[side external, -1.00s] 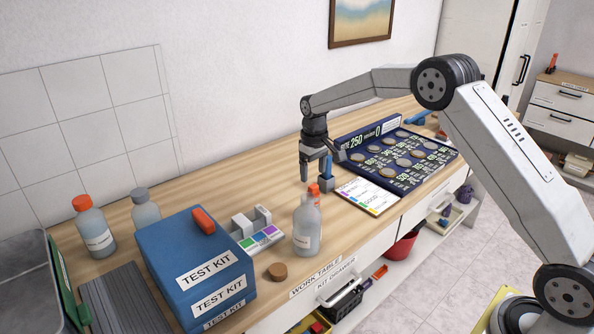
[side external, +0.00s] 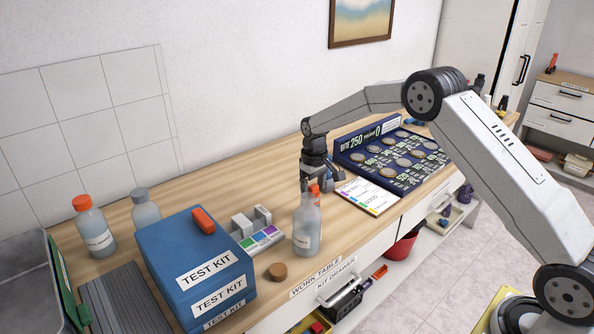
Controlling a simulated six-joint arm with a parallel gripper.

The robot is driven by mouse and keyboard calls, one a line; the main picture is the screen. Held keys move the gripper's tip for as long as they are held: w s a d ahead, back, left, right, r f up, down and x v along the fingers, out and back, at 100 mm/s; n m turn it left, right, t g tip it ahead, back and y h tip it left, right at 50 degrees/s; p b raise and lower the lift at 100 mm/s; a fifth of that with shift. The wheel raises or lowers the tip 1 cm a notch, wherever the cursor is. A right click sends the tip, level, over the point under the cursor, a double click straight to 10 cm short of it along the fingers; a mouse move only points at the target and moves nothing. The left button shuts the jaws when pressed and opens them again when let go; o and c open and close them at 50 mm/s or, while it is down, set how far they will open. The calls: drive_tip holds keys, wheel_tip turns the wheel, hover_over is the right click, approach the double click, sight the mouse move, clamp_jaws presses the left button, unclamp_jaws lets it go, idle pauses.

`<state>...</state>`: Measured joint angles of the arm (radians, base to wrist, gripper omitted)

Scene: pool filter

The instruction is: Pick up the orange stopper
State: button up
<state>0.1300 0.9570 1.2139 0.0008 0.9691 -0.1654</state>
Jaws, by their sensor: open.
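An orange stopper (side external: 315,188) shows at the top of a clear labelled bottle (side external: 306,230) near the front of the wooden worktable (side external: 225,178). My gripper (side external: 316,182) is low over the table with its fingers pointing down. It is open, and the small orange piece shows in front of or between its fingers. The bottle hides part of the fingertips, so I cannot tell whether they touch the stopper. Another bottle at the left has an orange cap (side external: 82,202). An orange piece (side external: 203,221) also lies on top of the blue test kit box (side external: 195,262).
A dark blue coin board (side external: 395,160) and a colour chart card (side external: 367,196) lie right of my gripper. A colour strip block (side external: 258,240) and a cork (side external: 277,271) are left of the bottle. A grey-capped bottle (side external: 146,208) stands behind the box.

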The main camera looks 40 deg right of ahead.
sight(314, 186)
clamp_jaws()
idle(0.3)
idle(0.3)
drive_tip(key=shift+r, duration=0.4)
wheel_tip(314, 186, up, 3)
drive_tip(key=shift+s+f, duration=0.1)
drive_tip(key=shift+f, duration=0.05)
drive_tip(key=s+a+r, duration=0.1)
drive_tip(key=s+r, duration=0.8)
drive_tip(key=s, duration=0.4)
drive_tip(key=shift+s+a+r, duration=0.25)
drive_tip(key=shift+s, duration=0.1)
